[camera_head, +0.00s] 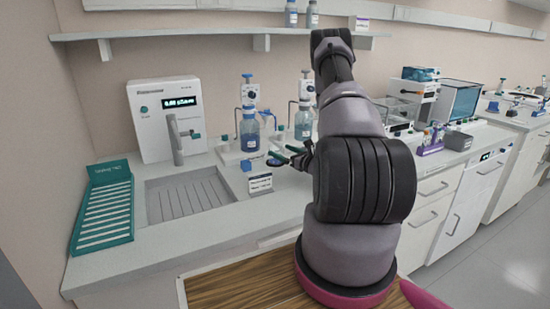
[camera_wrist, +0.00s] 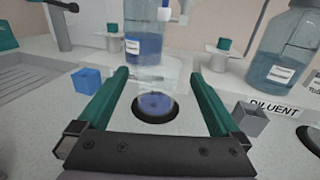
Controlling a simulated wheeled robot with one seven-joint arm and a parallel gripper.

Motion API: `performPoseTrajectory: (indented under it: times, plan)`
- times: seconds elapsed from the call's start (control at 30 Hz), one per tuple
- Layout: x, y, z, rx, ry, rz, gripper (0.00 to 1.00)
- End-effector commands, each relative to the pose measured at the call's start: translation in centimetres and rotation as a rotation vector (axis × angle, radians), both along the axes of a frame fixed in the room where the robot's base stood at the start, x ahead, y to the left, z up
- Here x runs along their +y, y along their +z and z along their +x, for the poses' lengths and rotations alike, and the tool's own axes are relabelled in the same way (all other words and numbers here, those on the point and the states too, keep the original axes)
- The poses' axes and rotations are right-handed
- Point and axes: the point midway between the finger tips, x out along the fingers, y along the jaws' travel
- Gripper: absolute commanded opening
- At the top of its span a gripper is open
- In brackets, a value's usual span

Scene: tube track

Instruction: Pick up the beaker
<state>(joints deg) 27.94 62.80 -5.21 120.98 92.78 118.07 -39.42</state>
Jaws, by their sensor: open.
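A clear beaker (camera_wrist: 158,80) stands in the middle of the wrist view, over a dark round spot (camera_wrist: 155,105) on the white counter. Its glass is faint, and its outline blends with the bottle behind it. My gripper (camera_wrist: 158,74) is open, with one teal finger on each side of the beaker. I see space between the beaker and each finger; no contact shows. In the head view my gripper (camera_head: 289,154) is low over the counter beside a dark blue disc (camera_head: 274,162). The beaker cannot be made out there.
A blue-liquid bottle (camera_wrist: 144,45) stands just behind the beaker. Another bottle (camera_wrist: 284,50) stands at right, behind a DILUENT label (camera_wrist: 274,108). A blue cube (camera_wrist: 87,80) and a grey cube (camera_wrist: 250,118) flank the fingers. A sink (camera_head: 187,196) and teal rack (camera_head: 104,208) lie left.

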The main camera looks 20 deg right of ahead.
Motion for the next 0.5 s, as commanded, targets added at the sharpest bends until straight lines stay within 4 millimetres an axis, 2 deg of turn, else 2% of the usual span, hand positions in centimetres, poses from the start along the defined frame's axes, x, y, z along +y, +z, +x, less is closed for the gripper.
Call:
performPoseTrajectory:
  times: [0.27,0.5]
  plan:
    - [0.9,0.0,2.4,-0.001,0.003,-0.001,1.00]
    - [2.0,-0.1,5.7,-0.002,0.003,-0.002,1.00]
